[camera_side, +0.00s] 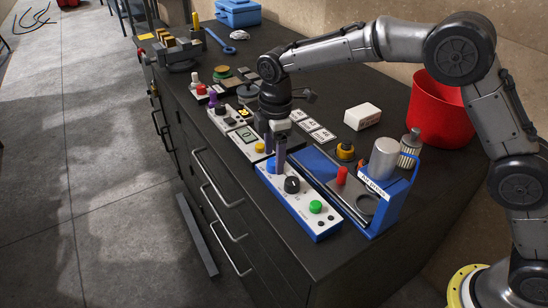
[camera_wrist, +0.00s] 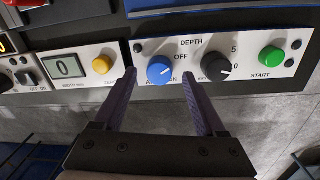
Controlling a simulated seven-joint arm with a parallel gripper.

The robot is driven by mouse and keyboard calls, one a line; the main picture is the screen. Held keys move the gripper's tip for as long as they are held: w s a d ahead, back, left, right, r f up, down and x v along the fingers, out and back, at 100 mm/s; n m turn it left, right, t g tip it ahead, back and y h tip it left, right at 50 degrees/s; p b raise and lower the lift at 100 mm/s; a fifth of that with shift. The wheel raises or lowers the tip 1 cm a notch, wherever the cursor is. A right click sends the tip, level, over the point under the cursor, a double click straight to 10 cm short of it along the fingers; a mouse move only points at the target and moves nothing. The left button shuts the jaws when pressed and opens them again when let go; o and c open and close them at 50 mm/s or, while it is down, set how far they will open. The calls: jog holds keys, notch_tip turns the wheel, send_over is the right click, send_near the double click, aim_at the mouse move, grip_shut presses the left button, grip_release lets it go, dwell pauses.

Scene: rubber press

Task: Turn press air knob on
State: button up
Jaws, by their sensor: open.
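The blue press air knob (camera_wrist: 160,69) is on a white panel (camera_wrist: 214,88), between an OFF label at its upper right and a partly covered ON label below. I cannot tell clearly which way its pointer faces. My gripper (camera_wrist: 157,74) is open, with one finger on each side of the knob; whether they touch it is unclear. In the side view my gripper (camera_side: 273,150) points down at the far end of the blue-and-white control box (camera_side: 299,203), and the fingers hide most of the air knob there.
A black depth knob (camera_wrist: 215,66) sits close right of my right finger, with a green start button (camera_wrist: 271,56) beyond. A yellow button (camera_wrist: 102,65) is on the neighbouring box to the left. The blue press (camera_side: 385,205) stands beside the control box. A red bucket (camera_side: 437,108) is behind.

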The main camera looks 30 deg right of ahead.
jog(key=shift+f, duration=0.75)
grip_shut()
